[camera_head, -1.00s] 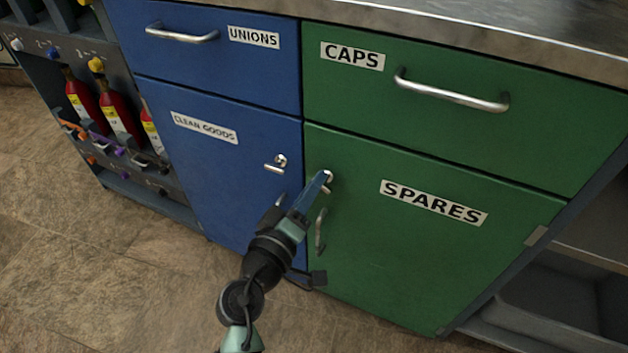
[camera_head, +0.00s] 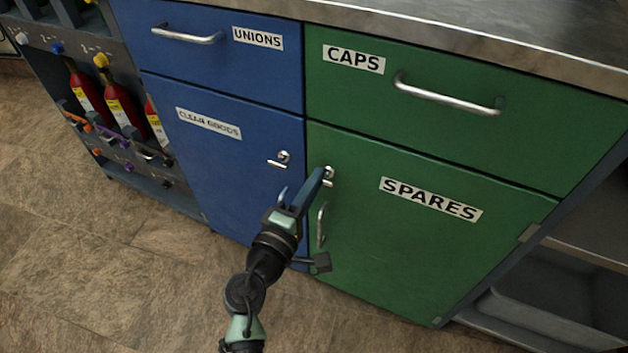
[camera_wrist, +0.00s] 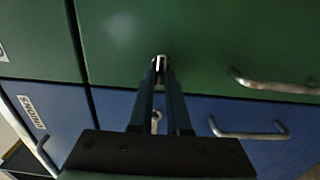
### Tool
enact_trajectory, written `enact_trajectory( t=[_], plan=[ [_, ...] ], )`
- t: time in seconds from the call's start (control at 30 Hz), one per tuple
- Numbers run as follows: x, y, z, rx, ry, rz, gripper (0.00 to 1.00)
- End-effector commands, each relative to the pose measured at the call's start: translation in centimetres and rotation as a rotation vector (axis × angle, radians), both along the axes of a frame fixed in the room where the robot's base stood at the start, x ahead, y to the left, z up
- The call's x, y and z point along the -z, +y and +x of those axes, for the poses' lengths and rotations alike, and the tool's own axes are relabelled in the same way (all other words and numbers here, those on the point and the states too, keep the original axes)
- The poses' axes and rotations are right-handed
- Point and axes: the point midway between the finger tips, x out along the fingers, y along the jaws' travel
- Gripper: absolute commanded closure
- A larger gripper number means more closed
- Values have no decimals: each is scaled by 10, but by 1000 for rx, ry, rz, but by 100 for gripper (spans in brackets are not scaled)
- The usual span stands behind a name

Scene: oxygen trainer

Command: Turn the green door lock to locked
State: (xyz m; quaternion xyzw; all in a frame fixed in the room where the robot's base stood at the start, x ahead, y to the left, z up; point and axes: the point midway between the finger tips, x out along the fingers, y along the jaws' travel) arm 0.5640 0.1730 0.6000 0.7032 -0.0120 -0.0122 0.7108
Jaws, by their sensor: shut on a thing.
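The green door (camera_head: 400,250) is labelled SPARES and stands closed. Its lock (camera_head: 329,172) is a small silver piece near the door's upper left corner. My gripper (camera_head: 325,178) reaches up to it from below left, with its fingertips at the lock. In the wrist view the lock (camera_wrist: 159,62) shows between the fingertips of my gripper (camera_wrist: 160,72), which is shut on it. The fingers partly hide the lock, and I cannot tell its exact angle.
The green door's handle (camera_head: 321,225) hangs just right of my gripper. The blue door's lock (camera_head: 279,159) is close on the left. The CAPS drawer (camera_head: 540,125) is above and closed. Red bottles (camera_head: 122,108) stand in a rack at far left.

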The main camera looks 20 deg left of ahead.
Motion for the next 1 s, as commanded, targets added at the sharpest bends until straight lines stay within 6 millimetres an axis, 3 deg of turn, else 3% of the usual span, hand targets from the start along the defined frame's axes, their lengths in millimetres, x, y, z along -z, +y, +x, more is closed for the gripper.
enact_trajectory(
  t=[0.37, 0.4, 0.57, 0.87, 1.0],
  plan=[
    [0, 0, 0, -1, 0, -7, 100],
    [0, 0, 0, -1, 0, -7, 83],
    [0, 0, 0, -1, 0, -6, 55],
    [0, 0, -1, 0, 0, -5, 55],
    [0, 1, -12, -1, 2, -5, 55]
  ],
)
